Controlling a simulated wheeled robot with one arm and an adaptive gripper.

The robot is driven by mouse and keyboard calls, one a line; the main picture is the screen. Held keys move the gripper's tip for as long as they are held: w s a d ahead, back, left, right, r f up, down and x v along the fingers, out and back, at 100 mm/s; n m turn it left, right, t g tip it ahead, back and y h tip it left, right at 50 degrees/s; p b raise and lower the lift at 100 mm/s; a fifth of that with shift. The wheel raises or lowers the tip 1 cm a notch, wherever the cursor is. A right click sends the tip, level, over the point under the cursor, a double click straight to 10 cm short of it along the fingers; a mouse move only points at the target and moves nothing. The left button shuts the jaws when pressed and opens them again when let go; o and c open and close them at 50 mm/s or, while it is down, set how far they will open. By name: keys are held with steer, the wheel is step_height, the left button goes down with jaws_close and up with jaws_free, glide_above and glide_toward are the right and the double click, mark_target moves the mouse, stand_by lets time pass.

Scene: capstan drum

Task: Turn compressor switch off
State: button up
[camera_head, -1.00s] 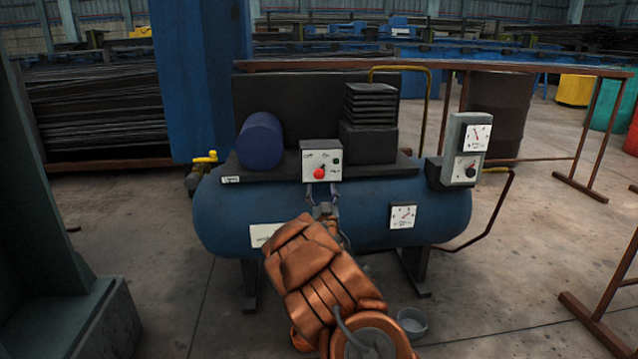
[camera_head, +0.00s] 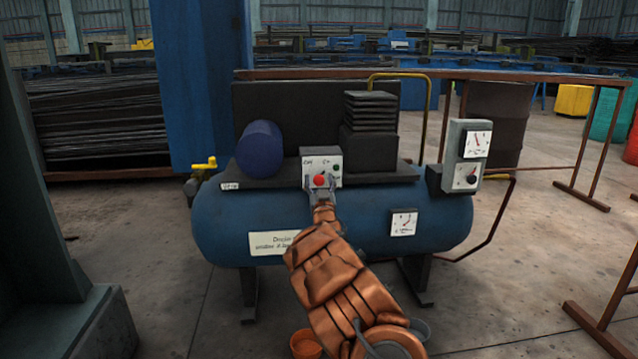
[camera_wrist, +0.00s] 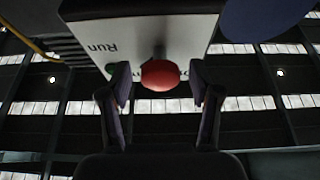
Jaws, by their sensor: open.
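The compressor (camera_head: 335,222) is a blue horizontal tank with a dark motor and pump on top. Its switch box (camera_head: 333,164) is a small white panel at the front middle, with a red round knob (camera_head: 319,180) low on it and a small green spot at its right. My gripper (camera_head: 320,190) is just below and in front of the knob. In the wrist view, my gripper (camera_wrist: 160,98) is open, with one finger on each side of the red knob (camera_wrist: 160,74). Gaps show between the knob and both fingers. The wrist view shows the panel (camera_wrist: 145,35) inverted.
A grey gauge box (camera_head: 467,153) stands at the compressor's right end. A yellow valve handle (camera_head: 204,164) sticks out at its left. A brown rail (camera_head: 590,190) runs behind and right. A grey-green column (camera_head: 45,200) stands at the left.

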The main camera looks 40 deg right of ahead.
steer(key=shift+w+d+r, duration=0.15)
steer(key=shift+w, duration=0.05)
steer(key=shift+c, duration=0.2)
steer(key=c, duration=1.1)
